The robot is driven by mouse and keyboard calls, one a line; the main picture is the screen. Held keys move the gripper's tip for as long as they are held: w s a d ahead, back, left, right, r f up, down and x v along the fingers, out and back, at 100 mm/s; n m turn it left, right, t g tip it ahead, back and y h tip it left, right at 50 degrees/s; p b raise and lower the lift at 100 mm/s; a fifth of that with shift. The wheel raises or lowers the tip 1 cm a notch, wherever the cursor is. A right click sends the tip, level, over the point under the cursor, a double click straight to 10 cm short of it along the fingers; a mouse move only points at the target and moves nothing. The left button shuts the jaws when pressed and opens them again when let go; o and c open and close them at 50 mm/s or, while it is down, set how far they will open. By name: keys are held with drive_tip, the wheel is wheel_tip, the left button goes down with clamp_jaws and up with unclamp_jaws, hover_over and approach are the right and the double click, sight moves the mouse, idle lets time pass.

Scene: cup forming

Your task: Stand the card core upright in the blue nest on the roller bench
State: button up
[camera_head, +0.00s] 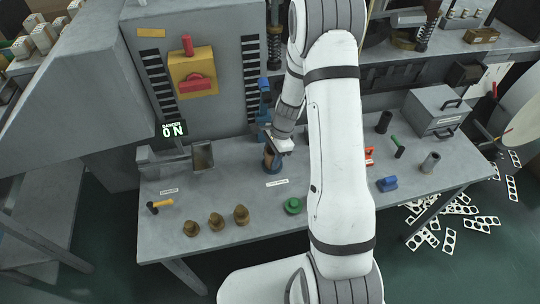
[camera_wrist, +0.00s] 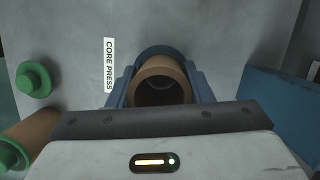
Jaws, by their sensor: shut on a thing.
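The brown card core (camera_head: 268,157) is in my gripper (camera_head: 273,152), near the back of the roller bench. In the wrist view the core (camera_wrist: 150,70) is an open hollow tube, seen from above and looking upright. My gripper (camera_wrist: 158,92) is shut on it, with a finger on each side. The blue nest (camera_head: 272,170) is at the core's lower end. In the wrist view its blue rim (camera_wrist: 160,50) curves behind the core. The core's bottom is hidden, so I cannot tell whether it rests on the nest's floor.
A "CORE PRESS" label (camera_wrist: 108,65) lies beside the nest. A green flanged piece (camera_head: 292,206) stands in front.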

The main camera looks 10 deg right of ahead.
drive_tip(key=shift+f+b, duration=0.5)
drive_tip(key=shift+f, duration=0.1)
drive_tip(key=o, duration=0.9)
drive_tip(key=shift+c, duration=0.2)
drive_tip(key=shift+o, duration=1.3)
drive_tip(key=shift+w+r, duration=0.1)
drive_tip(key=shift+r, duration=0.25)
drive_tip(key=v, duration=0.7)
drive_tip(key=shift+d+r, duration=0.1)
